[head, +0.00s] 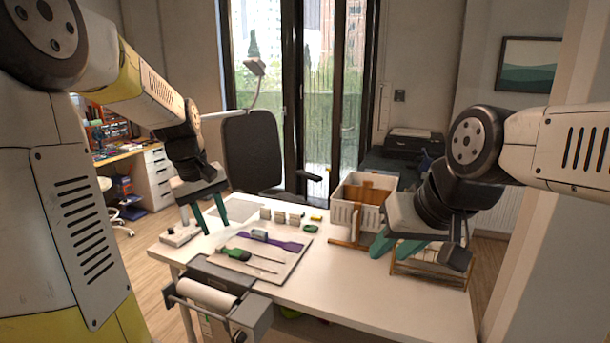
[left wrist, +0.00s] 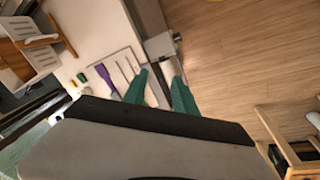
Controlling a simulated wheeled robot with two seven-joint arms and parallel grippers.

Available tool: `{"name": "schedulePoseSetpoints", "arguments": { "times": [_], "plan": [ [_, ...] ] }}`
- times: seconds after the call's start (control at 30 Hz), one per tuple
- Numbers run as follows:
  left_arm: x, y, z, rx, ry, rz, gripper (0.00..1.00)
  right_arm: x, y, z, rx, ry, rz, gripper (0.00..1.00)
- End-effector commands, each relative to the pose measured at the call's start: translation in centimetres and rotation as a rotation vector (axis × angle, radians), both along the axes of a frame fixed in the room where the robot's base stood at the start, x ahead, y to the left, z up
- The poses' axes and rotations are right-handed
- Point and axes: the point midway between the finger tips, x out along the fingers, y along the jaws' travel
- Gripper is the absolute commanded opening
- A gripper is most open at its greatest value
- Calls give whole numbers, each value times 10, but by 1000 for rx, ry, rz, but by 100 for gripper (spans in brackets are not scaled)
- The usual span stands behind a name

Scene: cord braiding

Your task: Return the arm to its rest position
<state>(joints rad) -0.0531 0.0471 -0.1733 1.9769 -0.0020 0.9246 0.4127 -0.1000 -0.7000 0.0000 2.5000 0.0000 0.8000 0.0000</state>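My left gripper (head: 216,228) is in the head view above the left part of the white table (head: 330,288), near a light mat (head: 290,268). Its two green fingers stand apart with nothing visible between them. They also show apart in the left wrist view (left wrist: 160,76). My right gripper (head: 387,256) is over the right part of the table, in front of a white crate (head: 347,215) and beside a wooden rack (head: 430,270). Its green fingers look apart, with nothing seen between them. No cord is clearly visible.
On the mat lie a purple tool (head: 285,245) and a green-handled tool (head: 236,254). Several small pale blocks (head: 279,216) stand behind it. A roller device (head: 210,297) sits at the front left edge. The table's front middle is clear. A black chair (head: 250,150) stands behind.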

Motion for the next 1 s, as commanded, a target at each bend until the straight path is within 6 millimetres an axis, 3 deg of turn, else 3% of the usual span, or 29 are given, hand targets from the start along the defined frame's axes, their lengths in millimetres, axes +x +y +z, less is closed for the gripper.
{"name": "schedulePoseSetpoints", "arguments": {
  "times": [0.03,0.2,0.4,0.5,0.7,1.0],
  "plan": [
    [-19,-9,16,-3,-49,-53,33,0,0,0,0,0,0,33],
    [-80,-36,47,21,-195,-238,33,0,0,0,0,0,0,33],
    [-145,-58,58,83,-344,-427,33,0,0,0,0,0,0,33],
    [-165,-65,56,114,-395,-489,33,0,0,0,0,0,0,33],
    [-182,-70,52,144,-434,-544,33,0,0,0,0,0,0,33],
    [-182,-70,52,144,-435,-545,33,0,0,0,0,0,0,33]
  ]
}}
